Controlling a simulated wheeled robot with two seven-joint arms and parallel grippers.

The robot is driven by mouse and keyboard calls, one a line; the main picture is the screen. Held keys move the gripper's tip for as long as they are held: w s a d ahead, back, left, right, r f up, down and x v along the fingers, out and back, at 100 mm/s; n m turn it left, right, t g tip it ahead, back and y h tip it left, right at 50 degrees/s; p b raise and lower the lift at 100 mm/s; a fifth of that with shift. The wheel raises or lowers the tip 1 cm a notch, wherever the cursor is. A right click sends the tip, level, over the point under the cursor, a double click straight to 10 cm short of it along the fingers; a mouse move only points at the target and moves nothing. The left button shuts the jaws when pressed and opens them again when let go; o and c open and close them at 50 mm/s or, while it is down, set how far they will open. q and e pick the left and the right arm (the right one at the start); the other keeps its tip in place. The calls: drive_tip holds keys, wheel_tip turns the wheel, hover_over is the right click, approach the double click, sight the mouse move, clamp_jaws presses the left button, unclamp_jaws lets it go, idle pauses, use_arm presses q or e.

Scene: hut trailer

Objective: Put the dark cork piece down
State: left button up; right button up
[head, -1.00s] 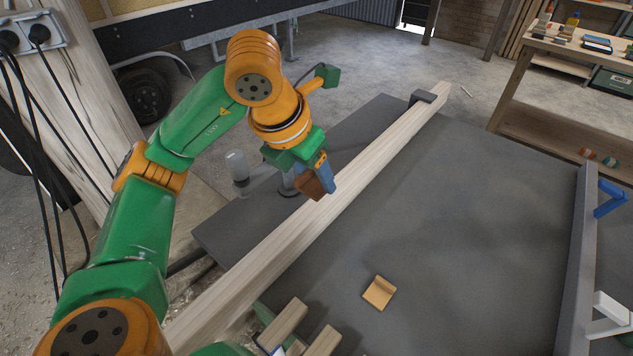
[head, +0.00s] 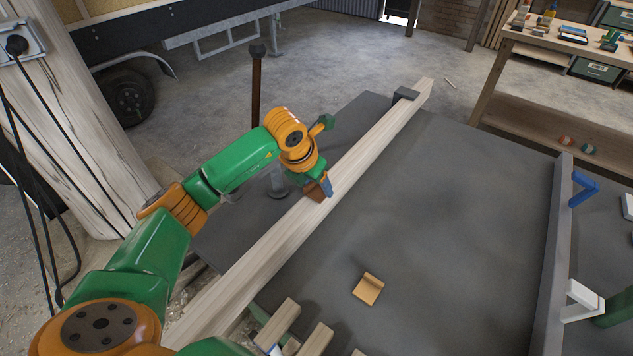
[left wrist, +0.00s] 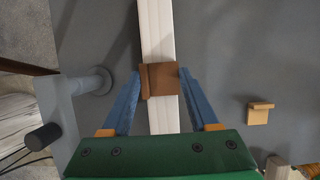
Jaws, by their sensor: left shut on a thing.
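My left gripper (head: 325,187) is shut on the dark cork piece (head: 314,194), a small brown block. In the head view it is at the left edge of the long pale beam. In the left wrist view, the dark cork piece (left wrist: 160,79) sits between the two blue fingertips and covers part of the beam (left wrist: 157,30). I cannot tell whether it touches the beam. A lighter cork piece (head: 367,289) lies apart on the grey table, to the right of the beam. My right gripper is not in view.
The grey table (head: 450,200) is mostly clear right of the beam. A dark block (head: 406,94) sits at the beam's far end. Wooden blocks (head: 279,321) stand at the near edge. A grey rail with blue (head: 583,188) and white (head: 582,300) brackets runs along the right.

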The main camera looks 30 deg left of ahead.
use_arm(q)
drive_tip(key=o, duration=1.3)
drive_tip(key=shift+f, duration=0.1)
drive_tip(key=shift+r+p, duration=0.4)
drive_tip(key=shift+r, duration=0.05)
drive_tip(key=b+v, duration=0.1)
drive_tip(key=v, duration=1)
drive_tip(key=shift+s+r, duration=0.15)
drive_tip(key=shift+r, duration=0.15)
